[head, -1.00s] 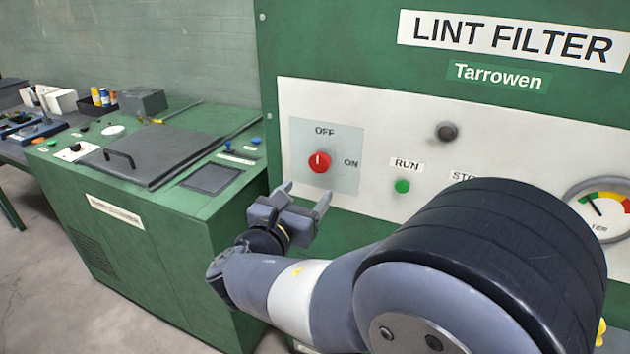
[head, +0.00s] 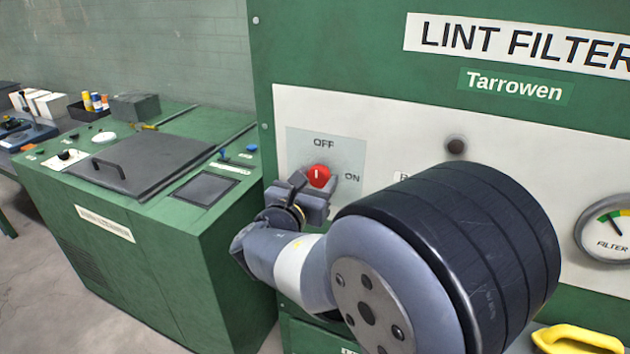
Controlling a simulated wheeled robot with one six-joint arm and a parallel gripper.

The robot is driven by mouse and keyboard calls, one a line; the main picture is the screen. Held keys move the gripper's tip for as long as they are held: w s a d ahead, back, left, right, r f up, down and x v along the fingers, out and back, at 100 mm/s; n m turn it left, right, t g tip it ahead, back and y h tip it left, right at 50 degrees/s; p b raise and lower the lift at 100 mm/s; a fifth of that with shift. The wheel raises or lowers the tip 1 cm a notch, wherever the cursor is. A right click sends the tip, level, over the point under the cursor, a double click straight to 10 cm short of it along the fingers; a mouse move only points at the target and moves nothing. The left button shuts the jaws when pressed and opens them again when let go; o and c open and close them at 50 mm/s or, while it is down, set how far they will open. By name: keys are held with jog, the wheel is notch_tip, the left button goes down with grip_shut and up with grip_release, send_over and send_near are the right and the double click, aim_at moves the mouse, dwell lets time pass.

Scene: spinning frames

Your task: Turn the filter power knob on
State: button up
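The red filter power knob (head: 319,176) is on the pale control panel of the green lint filter, on a grey plate (head: 349,150) marked OFF above and ON to the right. Its white mark stands upright, toward OFF. My gripper (head: 316,183) is at the knob, one finger on the left and one at the lower right. The fingers look apart; I see no clear contact with the knob. The gripper covers the knob's lower edge.
My arm hides much of the panel, including most of the RUN label. A dark round fitting (head: 456,146) and a gauge (head: 610,227) are to the right. A yellow handle (head: 577,340) is at the lower right. A green cabinet (head: 150,260) stands left.

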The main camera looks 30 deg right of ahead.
jog(key=c, duration=0.7)
jog(key=shift+o, duration=0.2)
jog(key=shift+f+b, duration=0.1)
jog(key=shift+b, duration=0.3)
jog(key=m+b, duration=0.3)
jog(key=shift+f, duration=0.2)
jog(key=m+b, duration=0.4)
jog(key=b, duration=0.2)
jog(key=m+b, duration=0.6)
jog(key=b, duration=0.2)
jog(key=shift+m, duration=0.4)
jog(key=m+b, duration=0.4)
jog(key=shift+r+b, duration=0.15)
jog(key=shift+b, duration=0.25)
jog(key=shift+r, duration=0.1)
